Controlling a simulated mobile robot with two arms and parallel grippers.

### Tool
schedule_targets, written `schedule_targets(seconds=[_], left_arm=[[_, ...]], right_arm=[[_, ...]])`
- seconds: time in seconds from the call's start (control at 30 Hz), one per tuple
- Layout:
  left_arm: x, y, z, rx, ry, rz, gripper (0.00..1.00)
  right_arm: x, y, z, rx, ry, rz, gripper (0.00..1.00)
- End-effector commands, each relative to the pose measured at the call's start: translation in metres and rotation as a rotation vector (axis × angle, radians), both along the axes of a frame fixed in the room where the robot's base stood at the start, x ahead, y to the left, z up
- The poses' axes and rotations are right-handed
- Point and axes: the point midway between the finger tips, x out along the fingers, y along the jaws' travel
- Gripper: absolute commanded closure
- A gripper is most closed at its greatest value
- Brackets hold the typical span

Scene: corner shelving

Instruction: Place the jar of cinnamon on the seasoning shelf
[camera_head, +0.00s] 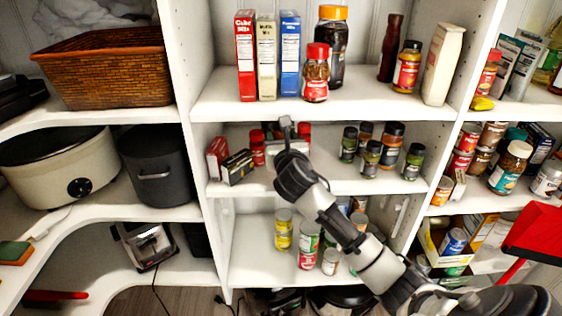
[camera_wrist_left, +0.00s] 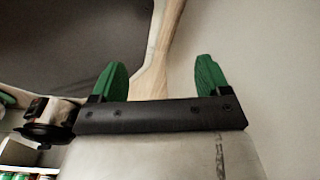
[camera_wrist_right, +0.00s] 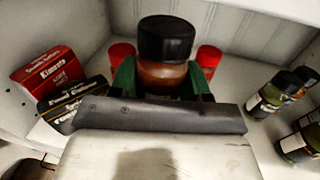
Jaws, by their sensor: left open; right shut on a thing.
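The jar of cinnamon (camera_wrist_right: 165,76), brown with a black lid, is upright between the green fingers of my right gripper (camera_wrist_right: 162,80), which is shut on it. In the head view my right gripper (camera_head: 287,135) is inside the middle shelf bay, and my wrist hides most of the jar. The seasoning shelf (camera_head: 330,180) holds spice jars on its right side (camera_head: 371,158) and small boxes on its left. Whether the jar touches the shelf cannot be told. My left gripper (camera_wrist_left: 158,82) is open and empty in the left wrist view, away from the shelf jars.
Two red-lidded jars (camera_wrist_right: 121,54) (camera_wrist_right: 208,58) stand behind the held jar. A red box (camera_wrist_right: 48,77) and a black box (camera_wrist_right: 75,103) stand to the left. Dark-lidded jars (camera_wrist_right: 271,93) stand to the right, with bare shelf between. The upper shelf (camera_head: 330,106) lies overhead.

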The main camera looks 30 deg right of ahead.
Motion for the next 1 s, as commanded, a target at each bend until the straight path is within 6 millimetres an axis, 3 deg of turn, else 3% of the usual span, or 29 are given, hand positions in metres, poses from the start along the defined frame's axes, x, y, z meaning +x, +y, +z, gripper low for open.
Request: schedule_targets(seconds=[0.03,0.27,0.5,0.93,0.97,1.0], left_arm=[[-0.001,0.000,-0.003,0.000,0.002,0.000,0.23],[-0.004,0.001,-0.006,0.001,0.006,0.000,0.23],[-0.006,0.000,-0.011,0.001,0.010,-0.001,0.23],[-0.006,0.000,-0.012,0.000,0.010,-0.003,0.23],[-0.006,0.000,-0.012,0.000,0.010,-0.003,0.23],[-0.006,0.000,-0.012,0.000,0.010,-0.003,0.23]], right_arm=[[-0.002,0.002,-0.015,0.005,0.006,0.002,0.84],[-0.002,0.002,-0.034,0.002,0.002,0.002,0.84],[-0.002,0.002,-0.067,0.004,0.004,0.001,0.84],[0.001,0.000,-0.073,0.000,0.002,0.002,0.84],[0.001,0.000,-0.074,0.000,0.003,0.002,0.52],[0.001,0.000,-0.073,0.000,0.003,0.002,0.45]])
